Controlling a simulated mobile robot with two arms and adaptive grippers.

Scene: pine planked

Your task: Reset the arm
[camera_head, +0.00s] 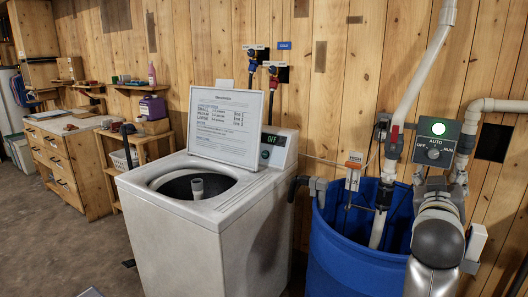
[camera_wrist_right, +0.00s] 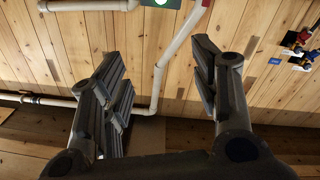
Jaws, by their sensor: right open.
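My right arm (camera_head: 437,240) rises at the lower right of the head view, in front of the blue barrel's right side. Its gripper (camera_head: 438,190) shows just below the grey control box (camera_head: 436,146), partly hidden by the wrist. In the right wrist view my right gripper (camera_wrist_right: 160,85) has its two dark fingers spread wide apart, with nothing between them but the view of pipe and planks behind. My left gripper is in neither view.
A blue barrel (camera_head: 345,255) with pipes stands close to my right arm. A white top-loading washer (camera_head: 185,245) with its lid up stands left of it. White pipes (camera_head: 413,85) run along the plank wall. A wooden drawer cabinet (camera_head: 60,165) stands far left; the floor before it is clear.

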